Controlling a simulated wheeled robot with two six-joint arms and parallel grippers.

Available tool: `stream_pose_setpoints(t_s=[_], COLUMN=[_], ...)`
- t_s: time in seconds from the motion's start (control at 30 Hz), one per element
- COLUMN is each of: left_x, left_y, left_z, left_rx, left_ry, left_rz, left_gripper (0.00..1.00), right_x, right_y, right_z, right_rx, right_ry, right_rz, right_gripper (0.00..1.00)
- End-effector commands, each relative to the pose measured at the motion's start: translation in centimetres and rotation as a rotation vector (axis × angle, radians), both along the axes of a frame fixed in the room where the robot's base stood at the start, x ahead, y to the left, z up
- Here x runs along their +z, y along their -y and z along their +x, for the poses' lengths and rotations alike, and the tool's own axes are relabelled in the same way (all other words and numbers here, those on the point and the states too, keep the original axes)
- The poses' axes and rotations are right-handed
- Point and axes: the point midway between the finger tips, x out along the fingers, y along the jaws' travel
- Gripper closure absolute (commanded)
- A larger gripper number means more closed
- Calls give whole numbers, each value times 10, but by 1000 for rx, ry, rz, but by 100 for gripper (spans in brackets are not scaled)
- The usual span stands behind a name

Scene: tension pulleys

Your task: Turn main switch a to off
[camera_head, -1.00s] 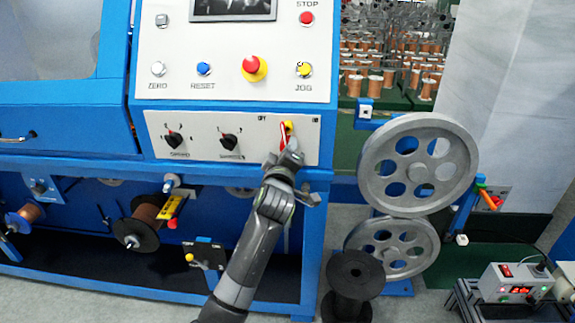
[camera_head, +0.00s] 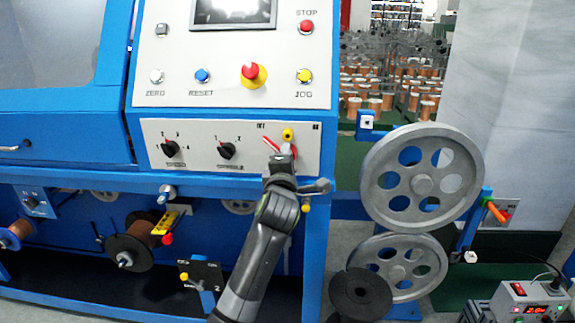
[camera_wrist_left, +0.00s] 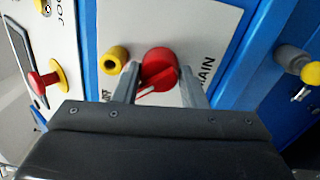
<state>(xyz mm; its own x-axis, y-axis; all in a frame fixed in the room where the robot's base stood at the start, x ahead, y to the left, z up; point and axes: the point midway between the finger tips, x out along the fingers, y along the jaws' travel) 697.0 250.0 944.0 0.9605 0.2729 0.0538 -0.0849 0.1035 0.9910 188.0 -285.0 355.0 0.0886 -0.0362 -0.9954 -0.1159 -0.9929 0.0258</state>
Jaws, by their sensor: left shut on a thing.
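The red main switch (camera_head: 271,144) is on the right part of the lower white panel (camera_head: 200,128). In the head view its red handle slants to the upper left, and my gripper hides much of the rest. My left gripper (camera_head: 282,158) reaches it from below. In the left wrist view the red switch knob (camera_wrist_left: 160,67) lies between the two fingers of my left gripper (camera_wrist_left: 158,82), which is shut on it. Part of the word MAIN shows beside it. My right gripper is not in view.
A yellow knob (camera_head: 288,134) sits just above the switch. Two black rotary knobs (camera_head: 227,151) are to its left. The upper panel has a red emergency button (camera_head: 250,72). Large grey pulleys (camera_head: 422,180) stand to the right.

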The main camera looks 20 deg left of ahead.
Motion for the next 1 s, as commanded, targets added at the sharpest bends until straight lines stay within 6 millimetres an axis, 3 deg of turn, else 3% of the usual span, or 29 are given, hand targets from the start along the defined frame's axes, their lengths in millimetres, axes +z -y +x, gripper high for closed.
stream_pose_setpoints(t_s=[0.3, 0.73, 0.77, 0.9, 1.0], left_x=[2, 1, 1, 0, 1], left_y=[-1, -1, -1, -1, -1], left_z=[0, 0, 0, 0, 0], left_rx=[0, 2, 2, 2, 2], left_ry=[28, 28, 28, 26, 26], left_rz=[-76, -83, -83, -81, -81], left_gripper=[100, 100, 58, 40, 40], right_x=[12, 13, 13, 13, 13], right_y=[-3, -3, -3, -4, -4], right_z=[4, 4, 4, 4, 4], right_rx=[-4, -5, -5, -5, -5], right_ry=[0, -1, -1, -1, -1], right_rz=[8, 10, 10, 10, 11], right_gripper=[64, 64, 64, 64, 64])
